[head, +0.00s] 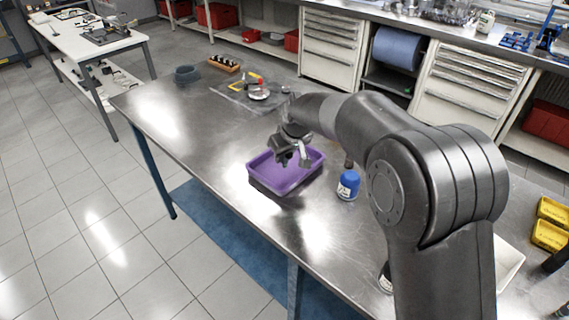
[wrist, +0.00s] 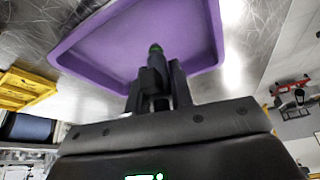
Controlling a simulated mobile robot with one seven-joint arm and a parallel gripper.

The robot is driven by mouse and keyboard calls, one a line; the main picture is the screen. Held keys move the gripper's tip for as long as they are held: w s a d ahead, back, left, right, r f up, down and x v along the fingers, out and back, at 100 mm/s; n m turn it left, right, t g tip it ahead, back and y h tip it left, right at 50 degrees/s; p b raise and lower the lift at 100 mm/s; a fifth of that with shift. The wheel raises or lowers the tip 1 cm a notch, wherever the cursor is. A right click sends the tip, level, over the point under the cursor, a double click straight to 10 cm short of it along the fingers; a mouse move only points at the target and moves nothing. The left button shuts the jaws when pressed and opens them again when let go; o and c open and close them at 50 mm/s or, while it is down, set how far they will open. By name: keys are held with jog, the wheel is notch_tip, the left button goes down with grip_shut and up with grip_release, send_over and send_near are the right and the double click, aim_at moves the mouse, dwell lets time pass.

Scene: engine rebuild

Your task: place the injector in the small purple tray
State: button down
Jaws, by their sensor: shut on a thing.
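The small purple tray (head: 262,170) sits on the metal bench, and it fills the upper middle of the wrist view (wrist: 95,58). My gripper (head: 294,160) is over the tray in the head view. In the wrist view my gripper (wrist: 157,88) is shut on the injector (wrist: 156,60), a dark slim part with a green tip. The tip points toward the tray's inside. I cannot tell whether it touches the tray floor. In the head view the injector cannot be made out clearly against the dark fingers.
A blue-capped bottle (head: 348,185) stands just right of the tray. Farther back lie a dark ring (head: 187,74), a wooden block with several pieces (head: 224,63) and a mat with parts (head: 240,95). Yellow bins (head: 550,235) are at the far right. The bench's left part is clear.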

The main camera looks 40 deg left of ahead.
aim_at(285, 163)
jog(key=shift+f, duration=1.8)
jog(key=shift+f, duration=0.1)
jog(key=c, duration=1.3)
grip_release()
jog(key=v, duration=1.2)
